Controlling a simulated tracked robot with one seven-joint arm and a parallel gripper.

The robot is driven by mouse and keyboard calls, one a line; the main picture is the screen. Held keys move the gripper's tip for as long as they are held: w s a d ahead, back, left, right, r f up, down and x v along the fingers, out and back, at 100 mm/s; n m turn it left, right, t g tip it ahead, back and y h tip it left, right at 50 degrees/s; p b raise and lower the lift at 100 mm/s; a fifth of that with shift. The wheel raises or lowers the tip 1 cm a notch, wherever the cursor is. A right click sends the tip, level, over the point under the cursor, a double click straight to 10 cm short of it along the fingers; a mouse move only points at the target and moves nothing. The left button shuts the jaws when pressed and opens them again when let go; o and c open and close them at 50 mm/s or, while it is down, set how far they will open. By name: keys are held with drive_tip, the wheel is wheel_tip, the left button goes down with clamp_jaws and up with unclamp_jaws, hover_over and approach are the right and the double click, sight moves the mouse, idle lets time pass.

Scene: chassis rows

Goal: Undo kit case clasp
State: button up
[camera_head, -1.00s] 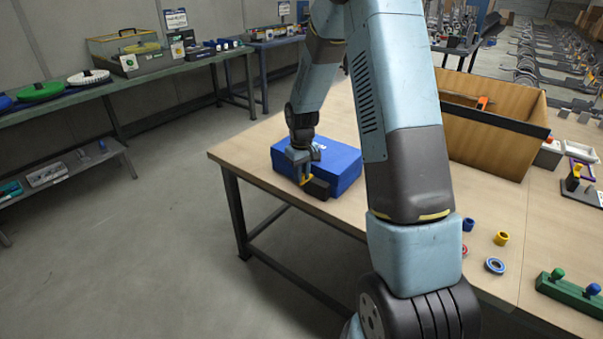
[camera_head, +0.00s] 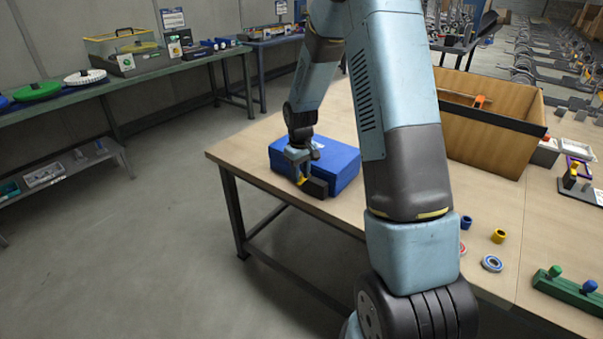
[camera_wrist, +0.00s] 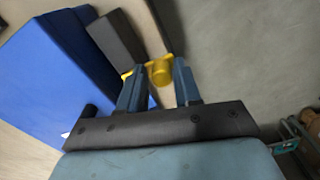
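The kit case is a blue box (camera_head: 335,165) near the left front corner of the wooden bench. It fills the left side of the wrist view (camera_wrist: 50,75). A dark block (camera_head: 316,188) sits against its front side and also shows in the wrist view (camera_wrist: 115,40). The yellow clasp (camera_wrist: 160,71) is at that block, partly hidden by my fingers. My gripper (camera_wrist: 159,80) points at the clasp from above. Its two fingers stand a little apart, with the yellow part filling the gap at the tips, and it looks shut on it.
The wooden bench (camera_head: 420,270) carries a large open wooden crate (camera_head: 490,130) at the back right. Small rings, a yellow cylinder (camera_head: 498,236) and a green block with knobs (camera_head: 570,293) lie at the right. Clear floor lies left of the bench.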

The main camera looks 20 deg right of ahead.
wheel_tip(320, 180, up, 14)
drive_tip(key=shift+f, duration=0.15)
idle(0.4)
drive_tip(key=s+r+m+t, duration=0.2)
drive_tip(key=s+r, duration=0.7)
drive_tip(key=s, duration=0.2)
drive_tip(key=s+r+m+t, duration=0.1)
drive_tip(key=s+r+t, duration=0.1)
drive_tip(key=s+r, duration=0.75)
drive_tip(key=s+m+t, duration=0.1)
drive_tip(key=s, duration=1)
drive_tip(key=shift+s+f+t, duration=0.25)
drive_tip(key=shift+s+t, duration=0.05)
drive_tip(key=shift+s, duration=0.05)
drive_tip(key=shift+a, duration=0.1)
drive_tip(key=shift+o, duration=0.8)
